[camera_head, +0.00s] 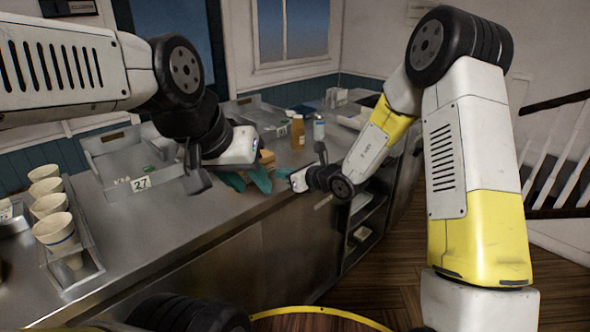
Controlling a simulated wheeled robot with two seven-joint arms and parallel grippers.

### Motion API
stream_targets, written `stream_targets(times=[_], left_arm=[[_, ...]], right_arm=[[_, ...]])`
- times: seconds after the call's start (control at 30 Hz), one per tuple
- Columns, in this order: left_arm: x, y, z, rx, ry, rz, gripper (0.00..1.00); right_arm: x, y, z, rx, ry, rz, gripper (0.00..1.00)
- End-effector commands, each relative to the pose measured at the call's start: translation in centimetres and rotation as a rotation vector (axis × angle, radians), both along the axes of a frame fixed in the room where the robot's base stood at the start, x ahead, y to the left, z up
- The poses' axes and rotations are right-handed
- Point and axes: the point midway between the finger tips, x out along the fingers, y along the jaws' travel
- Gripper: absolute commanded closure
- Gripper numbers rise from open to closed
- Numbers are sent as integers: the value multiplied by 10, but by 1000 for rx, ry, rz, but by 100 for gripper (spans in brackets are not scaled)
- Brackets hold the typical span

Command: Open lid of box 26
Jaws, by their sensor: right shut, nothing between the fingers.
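A grey metal box (164,192) labelled 27 sits on the counter at left centre, with its top open. A second grey box (262,124) stands behind it; its small label is too small to read. I cannot make out the number 26 on any box. My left gripper (200,180) hangs over the counter just right of box 27, with one dark finger showing; its opening is unclear. My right gripper (300,180) is shut and empty at the counter's front edge, beside teal items (260,178) partly hidden by my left gripper.
Stacked paper cups (54,226) stand in a holder at the left. An amber bottle (298,132) and a white bottle (318,128) stand behind my grippers. Open shelves (366,218) lie under the counter's right end. The front left counter (150,245) is clear.

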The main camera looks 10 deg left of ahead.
Motion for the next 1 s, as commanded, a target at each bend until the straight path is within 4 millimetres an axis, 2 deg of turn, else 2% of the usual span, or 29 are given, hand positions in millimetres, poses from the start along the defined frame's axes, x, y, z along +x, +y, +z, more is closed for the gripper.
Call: stream_targets(times=[0.2, 0.4, 1.0], left_arm=[[0, 0, 0, 0, 0, 0, 64], [0, 0, 0, 0, 0, 0, 64], [0, 0, 0, 0, 0, 0, 64]], right_arm=[[22, 30, -13, 0, -2, 3, 100], [33, 43, -19, -1, -1, 3, 100], [35, 40, -16, -17, 10, 1, 100]])
